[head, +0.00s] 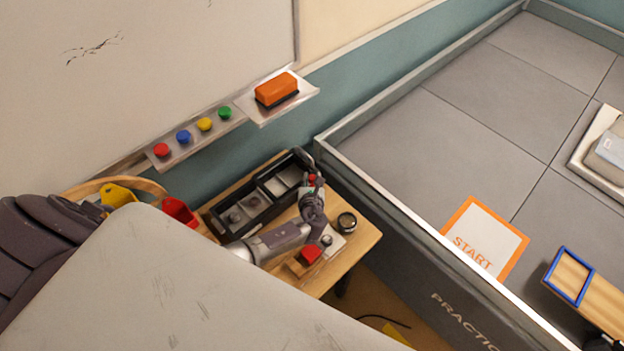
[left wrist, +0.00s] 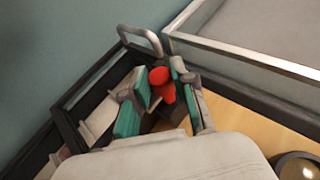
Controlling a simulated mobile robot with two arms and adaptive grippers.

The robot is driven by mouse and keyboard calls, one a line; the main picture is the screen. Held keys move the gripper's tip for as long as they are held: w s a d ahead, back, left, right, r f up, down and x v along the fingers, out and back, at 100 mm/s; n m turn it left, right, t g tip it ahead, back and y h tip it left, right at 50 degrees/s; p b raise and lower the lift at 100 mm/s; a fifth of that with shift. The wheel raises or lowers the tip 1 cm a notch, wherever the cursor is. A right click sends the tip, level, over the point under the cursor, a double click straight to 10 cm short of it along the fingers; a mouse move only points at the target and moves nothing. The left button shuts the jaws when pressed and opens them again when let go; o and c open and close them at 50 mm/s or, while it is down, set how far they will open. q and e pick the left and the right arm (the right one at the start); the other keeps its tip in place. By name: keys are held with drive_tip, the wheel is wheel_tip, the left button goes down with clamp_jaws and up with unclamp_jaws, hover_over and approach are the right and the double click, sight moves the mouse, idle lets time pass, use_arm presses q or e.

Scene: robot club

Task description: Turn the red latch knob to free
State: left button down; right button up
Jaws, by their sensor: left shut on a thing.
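The red latch knob (head: 312,178) is at the right end of a black compartmented case (head: 232,234) on a small wooden table. My left gripper (head: 314,184) is shut on the knob and hides most of it in the head view. In the left wrist view the red knob (left wrist: 161,78) shows between the teal-padded fingers of the left gripper (left wrist: 160,88). A grey handle (left wrist: 141,36) stands at the case's end, just beyond the knob. Which way the latch is turned cannot be told. My right gripper is not in view.
The walled practice field (head: 375,190) borders the table on the right. A whiteboard ledge with coloured buttons (head: 204,124) is behind.

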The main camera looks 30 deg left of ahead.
use_arm(q)
drive_tip(key=c, duration=0.9)
unclamp_jaws()
drive_tip(key=v, duration=1.2)
drive_tip(key=shift+d+f, duration=0.1)
